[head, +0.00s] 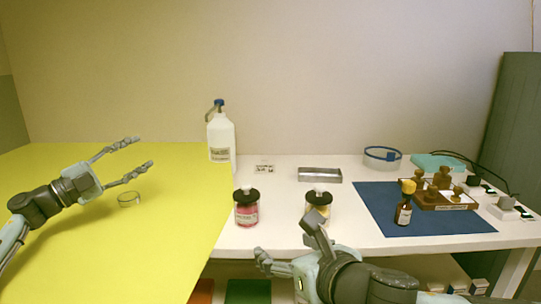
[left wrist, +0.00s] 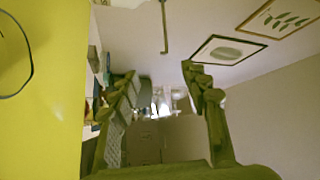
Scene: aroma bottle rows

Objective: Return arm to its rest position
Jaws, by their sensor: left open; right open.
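My left gripper (head: 142,154) is on the left in the head view, over the yellow surface (head: 150,245). Its two fingers are spread, point right, and hold nothing. In the left wrist view, the same open fingers (left wrist: 160,72) frame an empty gap, with the wall and pictures beyond. My right gripper (head: 287,240) is at the bottom centre of the head view, at the white table's front edge. Its fingers are apart with nothing seen between them. It is just in front of the jar with yellow contents (head: 318,206) and to the right of the jar with pink contents (head: 246,209).
A small clear round dish (head: 129,199) lies near my left gripper.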

